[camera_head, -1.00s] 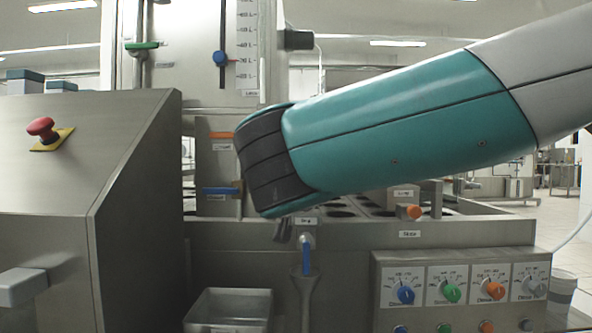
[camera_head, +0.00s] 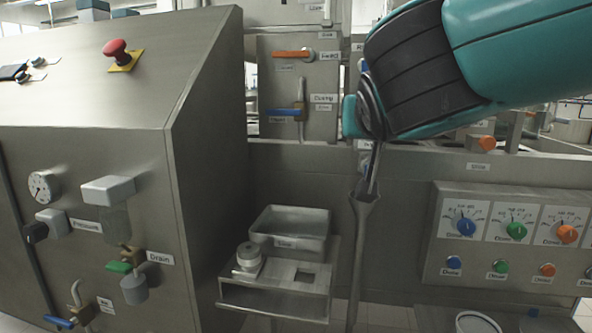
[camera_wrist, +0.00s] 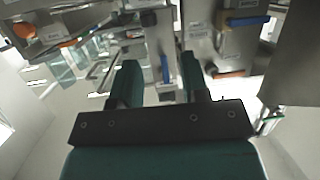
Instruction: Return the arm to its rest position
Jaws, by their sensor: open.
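My teal and dark grey arm reaches in from the upper right of the head view. My gripper (camera_head: 362,125) is at its end, partly hidden behind the dark wrist joint. In the wrist view, the two teal fingers of my gripper (camera_wrist: 160,78) stand wide apart, with nothing held between them. In the head view the gripper overlaps the steel front wall, just above a slim upright steel funnel-topped post (camera_head: 361,235). I cannot tell whether it touches anything.
A steel cabinet (camera_head: 210,160) with a red button (camera_head: 116,52) stands at left. A panel with orange (camera_head: 293,54) and blue (camera_head: 286,114) levers is left of my gripper. A small tray (camera_head: 290,226) sits below. A knob panel (camera_head: 510,235) is at right.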

